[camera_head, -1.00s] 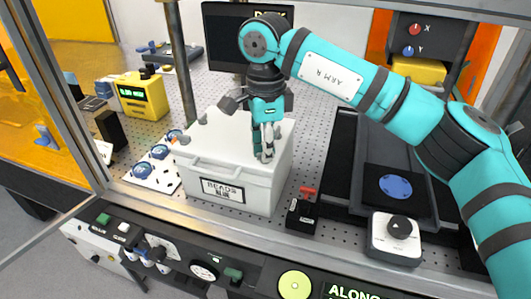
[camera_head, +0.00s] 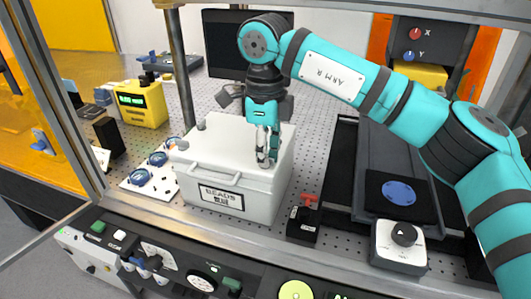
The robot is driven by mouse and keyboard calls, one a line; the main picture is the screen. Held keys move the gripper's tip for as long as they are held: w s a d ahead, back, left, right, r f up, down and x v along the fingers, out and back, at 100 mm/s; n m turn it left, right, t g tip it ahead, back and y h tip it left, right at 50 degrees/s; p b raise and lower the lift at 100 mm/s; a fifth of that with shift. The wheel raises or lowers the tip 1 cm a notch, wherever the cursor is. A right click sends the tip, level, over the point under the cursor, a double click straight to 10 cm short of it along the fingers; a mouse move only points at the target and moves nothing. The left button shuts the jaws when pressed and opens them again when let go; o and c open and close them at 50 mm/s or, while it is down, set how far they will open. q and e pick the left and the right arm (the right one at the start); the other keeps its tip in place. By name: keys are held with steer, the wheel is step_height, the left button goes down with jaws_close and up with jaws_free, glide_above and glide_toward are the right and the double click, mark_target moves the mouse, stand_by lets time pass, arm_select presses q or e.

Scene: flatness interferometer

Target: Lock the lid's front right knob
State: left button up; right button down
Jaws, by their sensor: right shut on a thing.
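A white box labelled BEADS (camera_head: 222,195) stands on the perforated table, with its white lid (camera_head: 215,150) on top. A handle (camera_head: 213,172) runs along the front of the lid. Grey knobs show at the lid's left corners, one at the front left (camera_head: 183,145) and one at the back left (camera_head: 201,125). My right gripper (camera_head: 267,162) points down at the lid's front right corner, its fingers shut there. The front right knob is hidden between the fingers, so I cannot tell its turn. My left gripper is not in view.
A black block with a red handle (camera_head: 303,218) stands just right of the box. A grey box with a black dial (camera_head: 400,244) is farther right. A board with blue-rimmed round parts (camera_head: 150,172) lies left. A metal post (camera_head: 182,75) rises behind the box.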

steer(key=shift+r, duration=0.1)
steer(key=c, duration=1.4)
jaws_free()
steer(key=shift+c, duration=0.2)
step_height(320, 180, up, 12)
